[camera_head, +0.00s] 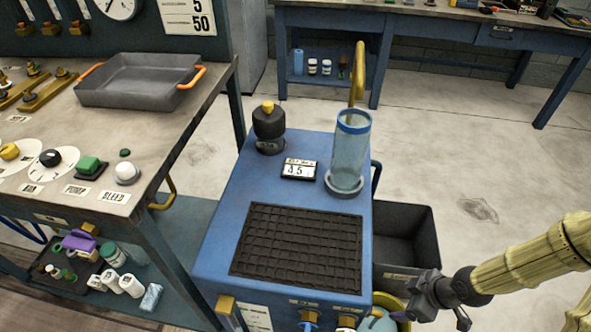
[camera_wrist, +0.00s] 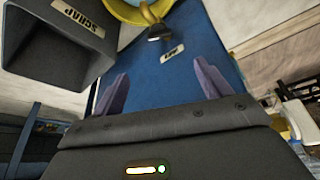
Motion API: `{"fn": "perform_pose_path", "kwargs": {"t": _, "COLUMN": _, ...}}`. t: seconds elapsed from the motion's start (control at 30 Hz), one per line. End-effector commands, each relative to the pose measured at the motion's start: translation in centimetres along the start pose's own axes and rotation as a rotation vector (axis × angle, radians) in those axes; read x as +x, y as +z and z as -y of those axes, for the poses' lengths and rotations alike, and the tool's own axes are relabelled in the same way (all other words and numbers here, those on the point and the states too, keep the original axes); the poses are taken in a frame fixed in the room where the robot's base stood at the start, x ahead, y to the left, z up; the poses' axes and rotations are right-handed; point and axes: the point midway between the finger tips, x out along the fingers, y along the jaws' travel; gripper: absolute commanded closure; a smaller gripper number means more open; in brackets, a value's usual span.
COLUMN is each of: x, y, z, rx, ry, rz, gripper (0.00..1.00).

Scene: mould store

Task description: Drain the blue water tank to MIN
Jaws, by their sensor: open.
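The blue unit (camera_head: 222,250) stands in the middle of the head view. A clear cylinder (camera_head: 346,165) with a blue rim stands upright on its top; I cannot make out a water level or MIN mark. A small white display (camera_head: 299,169) beside it seems to read 45. Two brass fittings show at the unit's front edge, one with a blue handle (camera_head: 308,325). My gripper (camera_head: 434,312) is open and empty to the right of the front. In the wrist view, its purple fingers (camera_wrist: 161,88) are apart before a blue panel (camera_wrist: 150,75) with a tap (camera_wrist: 155,25) and an unreadable label (camera_wrist: 173,52).
A dark bin (camera_head: 405,240) stands right of the unit; its SCRAP label (camera_wrist: 84,22) shows in the wrist view. A yellow rounded thing (camera_wrist: 125,10) lies beyond the tap. A workbench (camera_head: 160,130) with a grey tray (camera_head: 135,88) stands left.

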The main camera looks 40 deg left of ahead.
Motion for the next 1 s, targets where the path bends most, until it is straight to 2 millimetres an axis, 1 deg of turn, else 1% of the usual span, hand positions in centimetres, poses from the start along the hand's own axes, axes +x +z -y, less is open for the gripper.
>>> {"fn": "perform_pose_path", "kwargs": {"t": 0.33, "x": -0.2, "y": 0.1, "z": -0.1, "rx": 0.008, "ry": 0.003, "rz": 0.005, "gripper": 0.24}}
{"fn": "perform_pose_path", "kwargs": {"t": 0.47, "x": -1.4, "y": 1.0, "z": -0.5, "rx": 0.073, "ry": 0.027, "rz": 0.047, "gripper": 0.24}}
{"fn": "perform_pose_path", "kwargs": {"t": 0.57, "x": -3.6, "y": 2.4, "z": -1.2, "rx": 0.192, "ry": 0.070, "rz": 0.112, "gripper": 0.24}}
{"fn": "perform_pose_path", "kwargs": {"t": 0.67, "x": -6.8, "y": 4.0, "z": -1.7, "rx": 0.367, "ry": 0.136, "rz": 0.185, "gripper": 0.24}}
{"fn": "perform_pose_path", "kwargs": {"t": 0.7, "x": -8.2, "y": 4.7, "z": -1.7, "rx": 0.448, "ry": 0.166, "rz": 0.211, "gripper": 0.24}}
{"fn": "perform_pose_path", "kwargs": {"t": 0.77, "x": -10.4, "y": 5.6, "z": -1.8, "rx": 0.574, "ry": 0.215, "rz": 0.241, "gripper": 0.24}}
{"fn": "perform_pose_path", "kwargs": {"t": 0.8, "x": -11.8, "y": 6.0, "z": -1.7, "rx": 0.660, "ry": 0.248, "rz": 0.255, "gripper": 0.24}}
{"fn": "perform_pose_path", "kwargs": {"t": 0.87, "x": -13.9, "y": 6.6, "z": -1.4, "rx": 0.788, "ry": 0.296, "rz": 0.267, "gripper": 0.24}}
{"fn": "perform_pose_path", "kwargs": {"t": 0.9, "x": -15.3, "y": 6.9, "z": -1.1, "rx": 0.876, "ry": 0.327, "rz": 0.269, "gripper": 0.24}}
{"fn": "perform_pose_path", "kwargs": {"t": 1.0, "x": -18.6, "y": 7.4, "z": -0.2, "rx": 1.096, "ry": 0.402, "rz": 0.253, "gripper": 0.24}}
